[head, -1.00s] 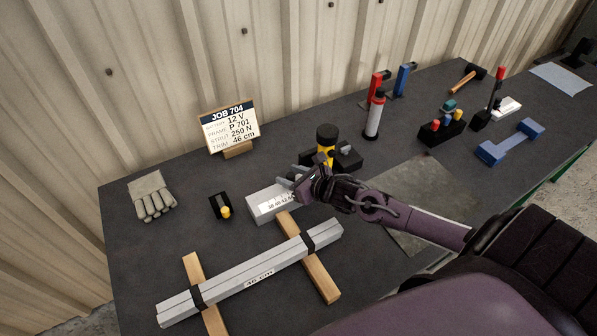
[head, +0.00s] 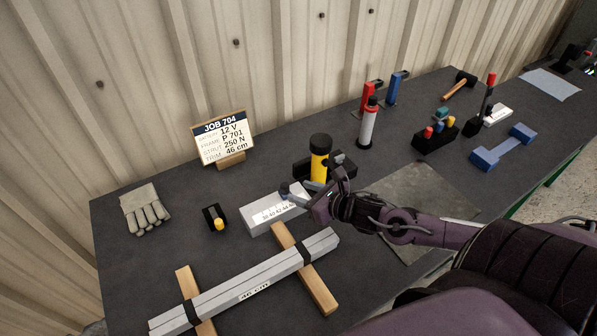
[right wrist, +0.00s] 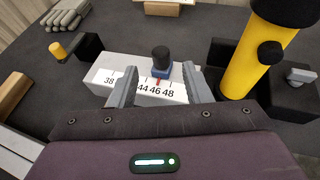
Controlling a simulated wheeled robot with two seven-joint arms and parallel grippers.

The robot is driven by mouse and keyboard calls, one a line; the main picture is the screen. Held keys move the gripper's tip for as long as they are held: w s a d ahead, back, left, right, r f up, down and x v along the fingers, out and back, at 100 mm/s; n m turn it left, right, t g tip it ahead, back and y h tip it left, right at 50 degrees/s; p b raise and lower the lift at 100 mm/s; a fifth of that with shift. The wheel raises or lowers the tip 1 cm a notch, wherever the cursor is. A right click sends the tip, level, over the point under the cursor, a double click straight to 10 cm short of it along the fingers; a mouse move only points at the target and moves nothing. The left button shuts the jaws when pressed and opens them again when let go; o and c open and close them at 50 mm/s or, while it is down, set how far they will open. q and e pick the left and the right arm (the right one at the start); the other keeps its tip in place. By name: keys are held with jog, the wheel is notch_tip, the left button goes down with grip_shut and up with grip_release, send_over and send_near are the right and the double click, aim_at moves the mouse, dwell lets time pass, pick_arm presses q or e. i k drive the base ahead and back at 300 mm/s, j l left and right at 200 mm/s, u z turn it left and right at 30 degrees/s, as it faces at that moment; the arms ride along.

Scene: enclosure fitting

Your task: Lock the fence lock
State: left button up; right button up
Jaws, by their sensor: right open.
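A pale grey block (head: 262,222) carries a number scale and lies on the bench; its scale (right wrist: 115,83) also shows in the right wrist view. On it sits a small blue slider with an upright black knob (right wrist: 161,58). Its red pointer (right wrist: 158,82) is close to the 46 mark. My right gripper (right wrist: 163,72) is open, with one finger on each side of the slider and a gap to the knob. In the head view my right gripper (head: 303,192) is at the right end of the block. No part is labelled as the fence lock. My left gripper is out of view.
A yellow cylinder with a black top (head: 320,160) stands close right of the gripper, beside a black block with a grey lever (right wrist: 300,76). A black piece with a yellow knob (head: 215,217) is left. Grey bars (head: 240,285) lie on wooden strips in front.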

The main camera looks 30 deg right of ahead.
aim_at(218, 222)
jog(key=k+l, duration=0.2)
jog(key=k, duration=0.3)
jog(key=k+l, duration=0.2)
jog(key=k, duration=0.3)
jog(key=k+l, duration=0.15)
jog(key=k, duration=0.3)
